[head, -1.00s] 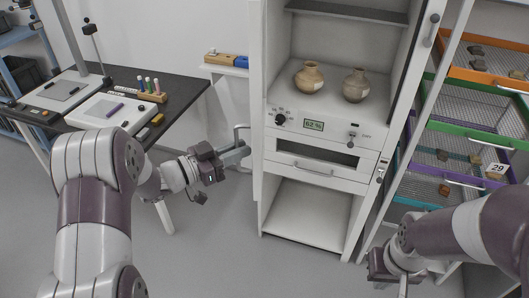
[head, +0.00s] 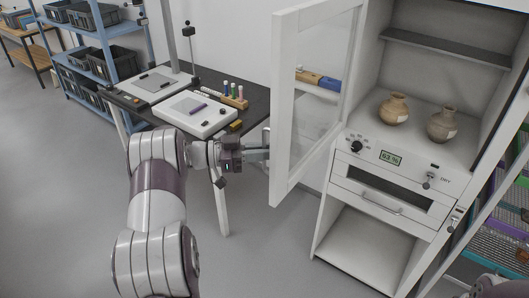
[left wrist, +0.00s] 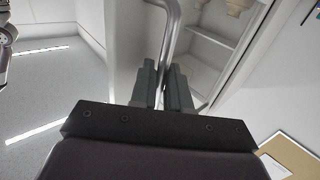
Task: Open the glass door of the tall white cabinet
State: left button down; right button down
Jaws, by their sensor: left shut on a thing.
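The tall white cabinet (head: 400,70) stands right of centre in the head view. Its glass door (head: 284,100) stands wide open, swung out to the left, with its inner face toward me. My left gripper (head: 262,150) is at the door's free edge, on the outer side. In the left wrist view its two fingers (left wrist: 166,85) are closed around the metal bar handle (left wrist: 171,35). The door partly hides the grip in the head view. My right gripper is not in view.
Two clay pots (head: 394,109) stand inside the cabinet above a control panel with a display (head: 390,157). A dark table (head: 258,103) with trays and bottles stands behind my left arm, left of the door. Blue shelving (head: 62,45) is further back. Floor is clear at the lower left.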

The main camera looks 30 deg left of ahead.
pick_arm(q)
jog(key=shift+r, duration=0.2)
jog(key=c, duration=1.4)
grip_release()
jog(key=shift+w, duration=0.1)
jog(key=shift+o, duration=0.2)
jog(key=shift+d, duration=0.15)
jog(key=shift+f, duration=0.1)
jog(key=b+v, duration=0.3)
jog(key=v, duration=0.9)
jog(key=shift+a, duration=0.3)
